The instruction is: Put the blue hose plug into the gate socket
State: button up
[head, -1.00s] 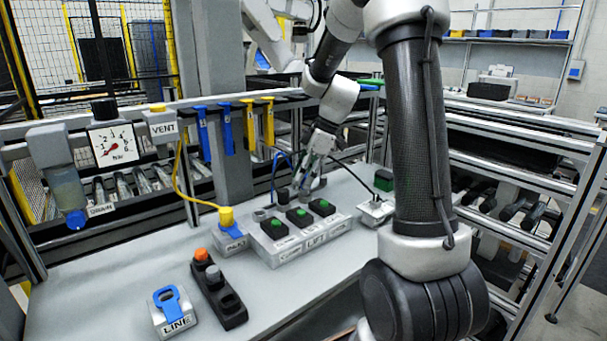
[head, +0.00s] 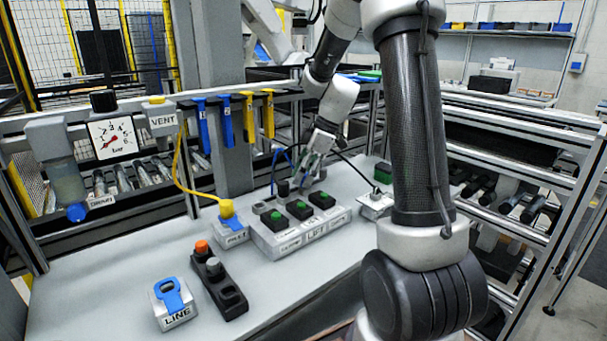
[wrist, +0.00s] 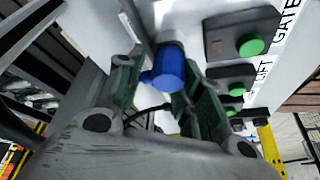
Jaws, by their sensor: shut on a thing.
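The blue hose plug (wrist: 170,70) is between the green finger pads of my gripper (wrist: 160,92) in the wrist view. A grey round collar shows right behind the plug; I cannot tell if the plug is seated in it or only in front of it. In the head view my gripper (head: 312,172) is low behind the grey control block (head: 285,240), towards its right end, with a blue hose (head: 275,165) beside it. The GATE label (wrist: 286,22) and a green button (wrist: 251,45) lie right of the plug in the wrist view. The gate socket itself is not clearly visible.
A yellow plug (head: 227,208) stands left of the block. A black button strip (head: 220,283) and a LINE box (head: 173,303) are in front. A white box (head: 376,203) with a black cable stands right of the block.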

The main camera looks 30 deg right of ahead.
jog(key=o, duration=1.1)
jog(key=shift+c, duration=0.2)
jog(key=shift+r, duration=0.1)
notch_tip(320, 180, up, 10)
jog(key=shift+f, duration=0.1)
